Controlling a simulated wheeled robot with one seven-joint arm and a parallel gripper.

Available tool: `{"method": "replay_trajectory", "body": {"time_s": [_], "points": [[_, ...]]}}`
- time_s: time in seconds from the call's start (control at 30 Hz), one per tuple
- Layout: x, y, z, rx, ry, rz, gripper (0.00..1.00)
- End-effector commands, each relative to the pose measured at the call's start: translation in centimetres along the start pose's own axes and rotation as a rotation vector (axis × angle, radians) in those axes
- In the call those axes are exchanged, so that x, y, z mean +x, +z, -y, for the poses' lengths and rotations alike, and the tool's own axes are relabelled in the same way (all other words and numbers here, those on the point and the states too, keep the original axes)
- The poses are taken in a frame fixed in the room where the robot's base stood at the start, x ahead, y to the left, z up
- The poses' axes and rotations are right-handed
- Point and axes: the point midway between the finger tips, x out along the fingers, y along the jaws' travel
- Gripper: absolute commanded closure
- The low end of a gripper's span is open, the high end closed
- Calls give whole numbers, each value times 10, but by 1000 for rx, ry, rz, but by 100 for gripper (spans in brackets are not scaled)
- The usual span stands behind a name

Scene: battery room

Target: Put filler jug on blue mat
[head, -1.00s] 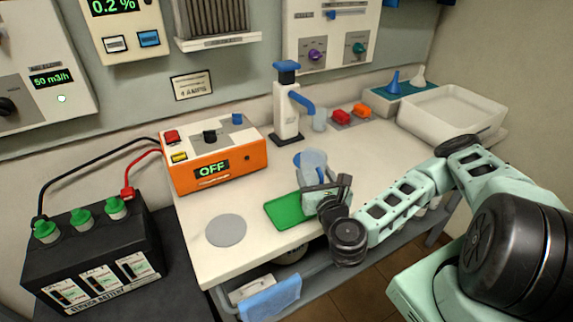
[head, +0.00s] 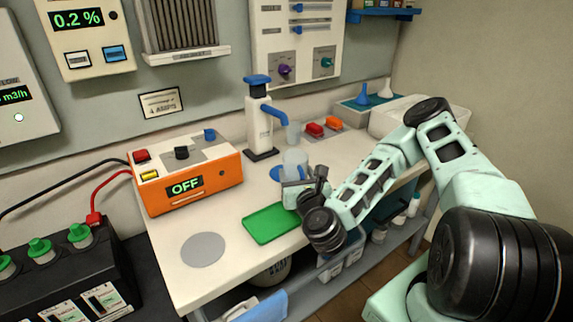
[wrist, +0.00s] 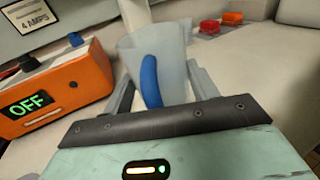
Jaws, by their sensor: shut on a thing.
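The filler jug, a translucent cup with a blue handle, is in my gripper in the head view (head: 295,158) and large in the wrist view (wrist: 172,62). My gripper (head: 300,187) is shut on it, with a finger on each side of the jug in the wrist view (wrist: 158,92). The jug looks upright, its lower part hidden by the gripper. The blue mat (head: 275,174) is a round patch on the bench, showing just left of the jug and partly hidden by it. I cannot tell whether the jug is clear of the bench.
A green tray (head: 268,223) and a grey disc (head: 203,249) lie in front. An orange OFF box (head: 185,180) stands left. A blue-topped dispenser (head: 260,120) with a clear cup (head: 293,134) under its spout stands behind. Red and orange blocks (head: 315,129) sit back right.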

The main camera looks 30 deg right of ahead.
Motion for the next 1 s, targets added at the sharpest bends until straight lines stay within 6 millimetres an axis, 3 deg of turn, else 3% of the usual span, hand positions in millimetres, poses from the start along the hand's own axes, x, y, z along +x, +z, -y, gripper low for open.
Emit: {"method": "replay_trajectory", "body": {"time_s": [0.17,0.7,0.87,1.0], "points": [[16,5,1,1,-9,11,67],[116,9,1,3,-6,11,67],[124,7,1,3,-6,8,67],[125,-8,1,2,-5,7,67]]}}
